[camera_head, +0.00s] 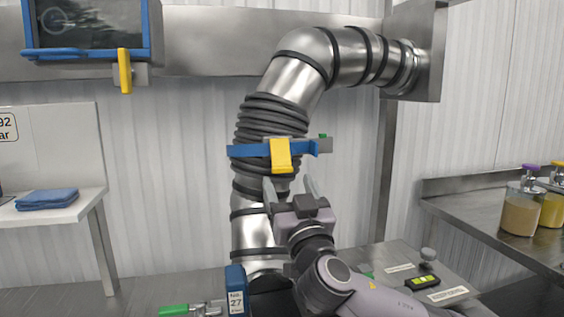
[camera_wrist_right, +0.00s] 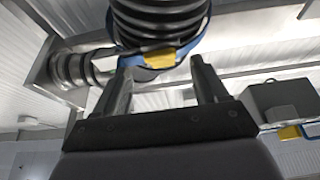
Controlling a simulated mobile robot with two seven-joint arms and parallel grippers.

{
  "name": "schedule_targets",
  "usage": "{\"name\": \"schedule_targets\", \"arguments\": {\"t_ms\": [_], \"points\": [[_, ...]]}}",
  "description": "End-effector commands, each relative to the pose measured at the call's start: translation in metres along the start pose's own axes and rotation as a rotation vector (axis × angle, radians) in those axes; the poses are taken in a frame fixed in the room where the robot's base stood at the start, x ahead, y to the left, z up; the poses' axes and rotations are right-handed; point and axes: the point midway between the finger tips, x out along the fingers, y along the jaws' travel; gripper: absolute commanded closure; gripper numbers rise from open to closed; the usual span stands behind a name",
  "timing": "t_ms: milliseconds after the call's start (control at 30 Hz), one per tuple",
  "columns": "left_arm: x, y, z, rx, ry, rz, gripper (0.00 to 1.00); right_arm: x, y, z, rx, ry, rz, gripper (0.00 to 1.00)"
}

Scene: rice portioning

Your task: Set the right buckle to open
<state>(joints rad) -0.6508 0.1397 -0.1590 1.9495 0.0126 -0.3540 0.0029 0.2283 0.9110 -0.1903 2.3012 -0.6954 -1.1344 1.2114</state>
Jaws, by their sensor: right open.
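A yellow buckle (camera_head: 281,156) sits on a blue band (camera_head: 250,151) around the ribbed part of the metal pipe (camera_head: 262,215). It hangs down flat at the front of the band. In the right wrist view the yellow buckle (camera_wrist_right: 161,59) shows just beyond the fingertips. My right gripper (camera_head: 290,188) is open and empty, pointing up just below the buckle, its fingers spread to either side. No contact with the buckle can be made out. Another yellow buckle (camera_head: 125,70) hangs at the upper left by a blue-framed box (camera_head: 90,20). My left gripper is out of view.
A white shelf with folded blue cloth (camera_head: 47,199) stands at the left. Jars (camera_head: 521,214) stand on a steel counter (camera_head: 460,215) at the right. A blue labelled device (camera_head: 236,290) and a green-handled tool (camera_head: 175,310) are low in front.

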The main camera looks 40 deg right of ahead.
Motion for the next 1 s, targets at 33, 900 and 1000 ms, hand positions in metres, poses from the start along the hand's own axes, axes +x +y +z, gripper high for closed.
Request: {"name": "schedule_targets", "arguments": {"t_ms": [33,900,1000], "points": [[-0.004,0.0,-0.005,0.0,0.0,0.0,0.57,0.012,0.0,-0.004,-0.003,0.003,0.002,0.28],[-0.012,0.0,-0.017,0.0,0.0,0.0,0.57,0.06,0.0,0.0,0.0,0.0,-0.001,0.63],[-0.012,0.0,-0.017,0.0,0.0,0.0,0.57,0.06,0.0,0.0,0.0,0.0,-0.001,0.96]]}}
